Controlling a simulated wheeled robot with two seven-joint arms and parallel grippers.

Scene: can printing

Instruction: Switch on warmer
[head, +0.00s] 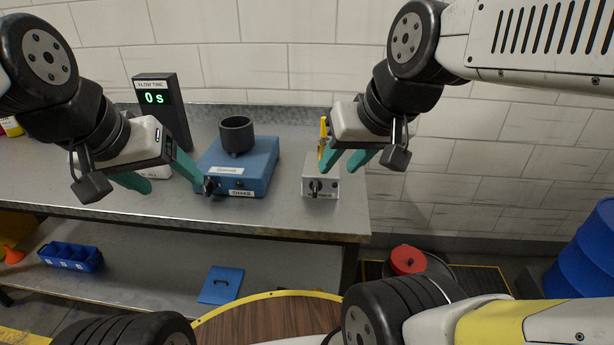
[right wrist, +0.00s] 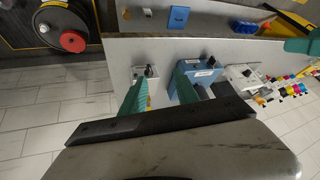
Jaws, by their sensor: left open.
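A small grey box (head: 322,180) with a black knob on its front stands on the counter; its label is too small to read. It also shows in the right wrist view (right wrist: 145,72). A blue box (head: 245,172) with a dark cup on top and a black front knob stands left of it. I cannot tell from the labels which is the warmer. My right gripper (head: 341,168) is open and empty, above and just behind the grey box's front. My left gripper (head: 174,188) is open; one finger is close to the blue box's knob, contact unclear. A white box (right wrist: 243,76) is largely hidden behind it.
A black timer display (head: 155,97) reading 0 s stands at the back. A yellow upright item (head: 323,138) is near my right gripper. The counter (head: 345,215) ends just right of the grey box. A blue bin (head: 70,256) and blue lid (head: 221,285) lie below.

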